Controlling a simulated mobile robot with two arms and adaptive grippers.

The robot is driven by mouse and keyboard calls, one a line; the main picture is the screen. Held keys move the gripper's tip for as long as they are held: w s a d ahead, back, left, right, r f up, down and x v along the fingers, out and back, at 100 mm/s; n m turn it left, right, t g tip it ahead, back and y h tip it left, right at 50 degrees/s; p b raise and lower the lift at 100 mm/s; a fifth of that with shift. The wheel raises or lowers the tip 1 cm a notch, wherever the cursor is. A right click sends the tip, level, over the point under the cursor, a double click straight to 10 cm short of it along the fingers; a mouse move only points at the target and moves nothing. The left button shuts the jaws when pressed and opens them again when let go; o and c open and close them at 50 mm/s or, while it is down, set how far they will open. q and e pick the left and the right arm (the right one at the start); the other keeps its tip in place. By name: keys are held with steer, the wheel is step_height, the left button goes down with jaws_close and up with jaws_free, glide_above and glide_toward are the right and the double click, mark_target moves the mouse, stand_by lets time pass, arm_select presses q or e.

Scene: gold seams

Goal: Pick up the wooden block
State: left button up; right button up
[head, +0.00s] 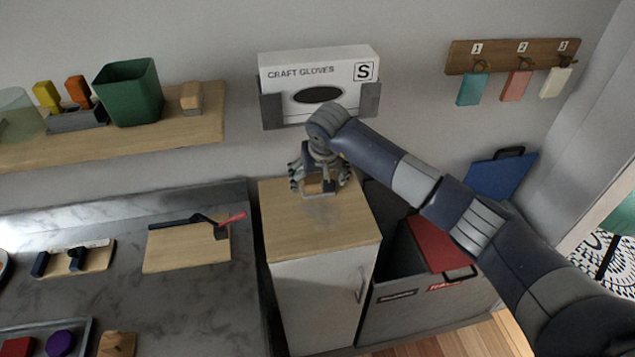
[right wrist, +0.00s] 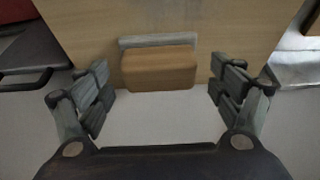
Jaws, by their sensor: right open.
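The wooden block (head: 313,188) is on top of the small cabinet (head: 320,232), near its back edge. In the head view my right gripper (head: 318,182) is over the block and partly hides it. In the right wrist view the block (right wrist: 160,70) is a light brown piece with rounded edges, with a grey strip along its far side. There my right gripper (right wrist: 160,100) is open, with one finger on each side of the block and a gap to both. My left gripper is not in view.
A glove box (head: 330,72) in a wall holder is just behind my right wrist. A shelf (head: 200,130) with a green bin (head: 130,92) is at left. Bins with a red lid (head: 437,243) and a blue lid (head: 500,175) stand right of the cabinet. The cabinet's front top is clear.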

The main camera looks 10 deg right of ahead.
steer(key=c, duration=1.1)
steer(key=shift+c, duration=0.2)
steer(key=shift+d+r, duration=0.1)
steer(key=shift+r, duration=0.25)
steer(key=shift+f, duration=0.1)
